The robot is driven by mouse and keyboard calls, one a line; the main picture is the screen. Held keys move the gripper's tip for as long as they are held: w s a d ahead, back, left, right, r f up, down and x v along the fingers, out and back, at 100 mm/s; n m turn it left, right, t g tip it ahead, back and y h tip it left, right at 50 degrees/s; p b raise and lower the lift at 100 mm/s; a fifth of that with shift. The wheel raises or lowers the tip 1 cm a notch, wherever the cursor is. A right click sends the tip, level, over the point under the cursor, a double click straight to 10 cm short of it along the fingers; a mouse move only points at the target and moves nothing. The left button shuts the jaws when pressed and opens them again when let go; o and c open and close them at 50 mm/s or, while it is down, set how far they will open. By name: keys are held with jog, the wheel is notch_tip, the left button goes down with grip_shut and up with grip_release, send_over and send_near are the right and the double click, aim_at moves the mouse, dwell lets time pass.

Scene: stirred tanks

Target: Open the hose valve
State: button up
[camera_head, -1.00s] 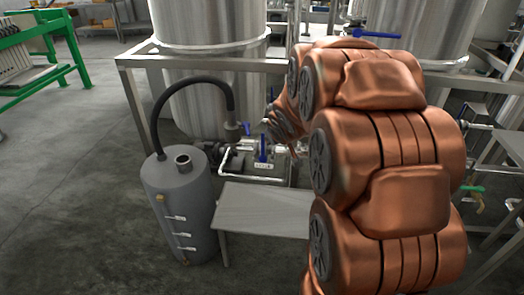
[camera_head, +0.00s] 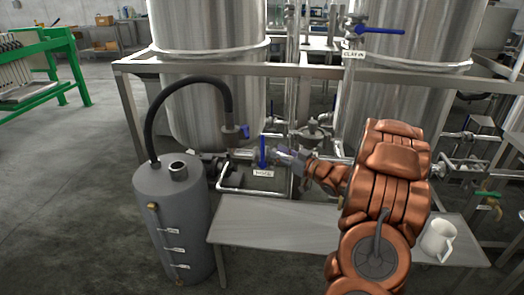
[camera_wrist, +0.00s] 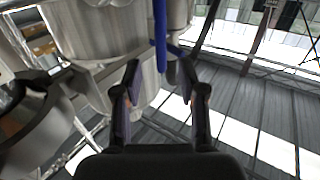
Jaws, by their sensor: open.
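Two blue valve handles show near the hose end in the head view. A small one (camera_head: 245,131) sits at the fitting where the black hose (camera_head: 190,82) comes down. A taller upright blue handle (camera_head: 262,152) stands on the pipe just below and to the right, above a white label (camera_head: 263,173) too small to read. I cannot tell for certain which is the hose valve. My gripper (camera_head: 287,154) is right of the upright handle, pointing left. In the wrist view my gripper (camera_wrist: 160,68) is open, with a blue handle (camera_wrist: 160,25) ahead, around the gap between the fingertips. Contact cannot be told.
A grey cylinder (camera_head: 172,215) stands at left, joined to the hose. Steel tanks (camera_head: 210,100) and frame rails stand behind. Another blue handle (camera_head: 380,31) is higher up at right.

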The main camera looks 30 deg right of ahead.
aim_at(262, 145)
jog(key=shift+x, duration=3.8)
jog(key=shift+a, duration=0.1)
jog(key=shift+c, duration=0.3)
grip_shut()
jog(key=shift+a, duration=0.15)
